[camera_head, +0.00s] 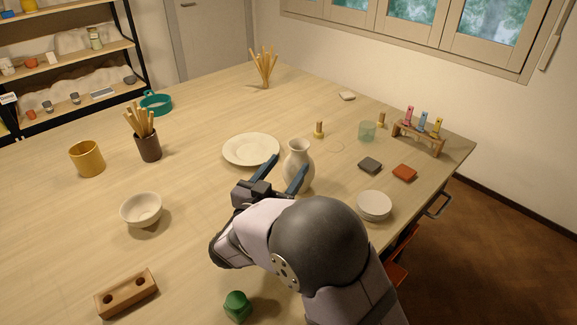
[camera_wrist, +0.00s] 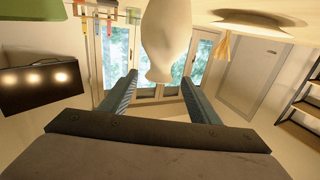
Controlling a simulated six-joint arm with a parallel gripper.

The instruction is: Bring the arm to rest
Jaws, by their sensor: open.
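My gripper (camera_head: 290,165) is open, with its two blue fingers apart, near the middle of the table (camera_head: 205,215). A cream vase (camera_head: 298,152) stands upright right by the fingertips. In the head view one finger crosses in front of the vase's lower body and the other is at its left. I cannot tell whether a finger touches the vase.
A plate (camera_head: 251,149) lies behind left of my gripper. A bowl (camera_head: 141,209), a yellow mug (camera_head: 87,158) and a brush pot (camera_head: 148,146) stand left. Stacked dishes (camera_head: 374,205) are right; a wooden block (camera_head: 126,293) and green object (camera_head: 238,306) are in front.

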